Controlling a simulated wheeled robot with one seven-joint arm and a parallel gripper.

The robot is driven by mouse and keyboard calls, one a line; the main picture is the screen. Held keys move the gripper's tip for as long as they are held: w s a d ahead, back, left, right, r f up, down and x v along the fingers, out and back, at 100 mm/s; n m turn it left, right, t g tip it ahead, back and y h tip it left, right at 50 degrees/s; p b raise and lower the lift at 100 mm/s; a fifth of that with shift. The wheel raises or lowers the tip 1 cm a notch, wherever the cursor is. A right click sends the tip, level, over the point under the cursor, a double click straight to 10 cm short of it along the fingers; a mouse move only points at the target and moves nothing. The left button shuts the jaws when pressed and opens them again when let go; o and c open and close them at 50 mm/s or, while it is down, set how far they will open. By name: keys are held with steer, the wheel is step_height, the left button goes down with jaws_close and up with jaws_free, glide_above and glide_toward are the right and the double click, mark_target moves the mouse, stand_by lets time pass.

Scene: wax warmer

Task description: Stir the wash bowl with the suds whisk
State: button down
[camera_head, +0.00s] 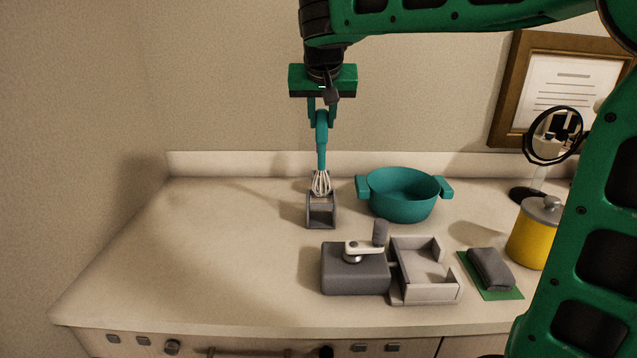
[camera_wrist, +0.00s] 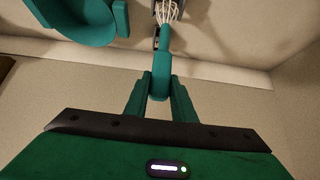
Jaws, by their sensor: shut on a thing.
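The suds whisk has a teal handle and pale wire loops (camera_head: 321,183); its handle also shows in the wrist view (camera_wrist: 161,68). My gripper (camera_head: 320,112) is shut on the upper end of the handle and holds the whisk upright, loops down. The loops are over or just inside the top of a small grey holder (camera_head: 322,218); I cannot tell whether they touch it. The wash bowl (camera_head: 402,200) is a teal two-handled bowl on the counter, just right of the whisk. It shows at the upper left of the wrist view (camera_wrist: 75,18). Its contents are not visible.
A grey box with a crank (camera_head: 355,275) and a grey open tray (camera_head: 428,293) stand in front. A rolled grey towel on a green mat (camera_head: 491,267), a yellow canister (camera_head: 532,237) and a round mirror (camera_head: 553,135) are at right. The counter's left side is clear.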

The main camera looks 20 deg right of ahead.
steer(key=shift+r, duration=2.85)
